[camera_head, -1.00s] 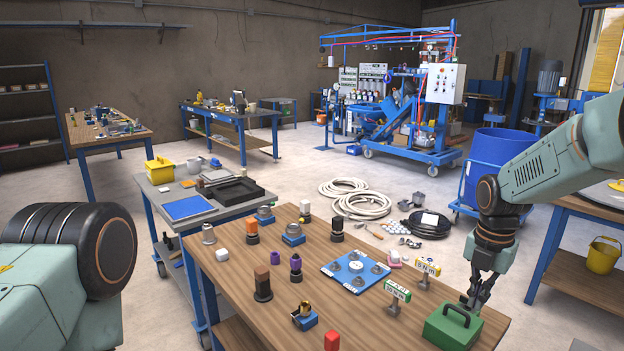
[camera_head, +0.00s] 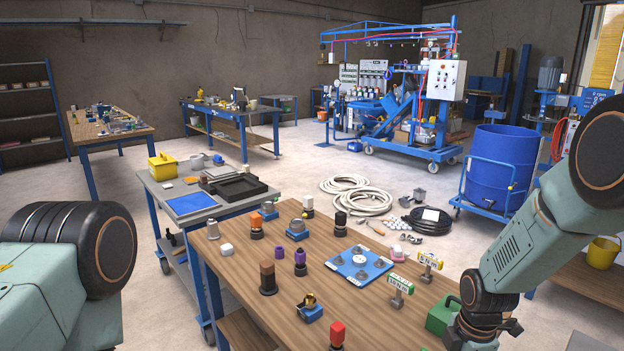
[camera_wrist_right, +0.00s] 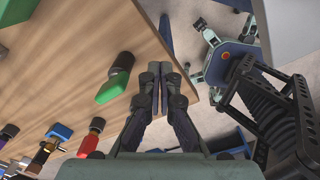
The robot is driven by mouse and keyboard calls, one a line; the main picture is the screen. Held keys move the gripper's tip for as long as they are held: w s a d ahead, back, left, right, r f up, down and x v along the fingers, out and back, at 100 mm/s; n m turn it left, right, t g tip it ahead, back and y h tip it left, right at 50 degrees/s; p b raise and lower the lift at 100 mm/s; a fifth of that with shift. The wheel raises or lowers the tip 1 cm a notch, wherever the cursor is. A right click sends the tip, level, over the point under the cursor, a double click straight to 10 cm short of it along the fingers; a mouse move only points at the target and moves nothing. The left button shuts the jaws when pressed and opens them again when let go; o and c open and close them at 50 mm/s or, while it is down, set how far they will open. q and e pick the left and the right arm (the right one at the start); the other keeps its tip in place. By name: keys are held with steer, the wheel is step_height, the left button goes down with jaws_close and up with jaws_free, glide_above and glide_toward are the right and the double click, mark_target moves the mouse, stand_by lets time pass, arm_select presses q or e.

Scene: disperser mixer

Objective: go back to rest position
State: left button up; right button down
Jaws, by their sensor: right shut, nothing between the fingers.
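My right arm comes in from the right in the head view, and its wrist (camera_head: 484,318) is low at the table's right front, next to a green box (camera_head: 441,316). The fingers are hidden there. The green box also shows at the top left of that view (camera_wrist_right: 62,17). My left arm shows only as a large rounded joint at the left; its gripper is outside the head view.
The wooden table (camera_head: 385,322) holds several small parts, a blue-and-white plate (camera_head: 358,266) and two small signs (camera_head: 399,284). A grey cart (camera_head: 160,205) stands at its left. A blue drum (camera_head: 497,165) stands behind.

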steer(key=s+a+f+m, duration=0.2)
steer(key=s+f+m, duration=0.3)
steer(key=s, duration=0.4)
steer(key=s+a+f+m, duration=0.2)
steer(key=s+f+m, duration=0.3)
steer(key=s, duration=0.3)
steer(key=s+a+m, duration=0.1)
steer(key=s+m, duration=0.8)
steer(key=s, duration=0.7)
step_height(320, 180, down, 11)
steer(key=w+b, duration=0.1)
steer(key=b, duration=1.1)
steer(key=shift+m, duration=0.3)
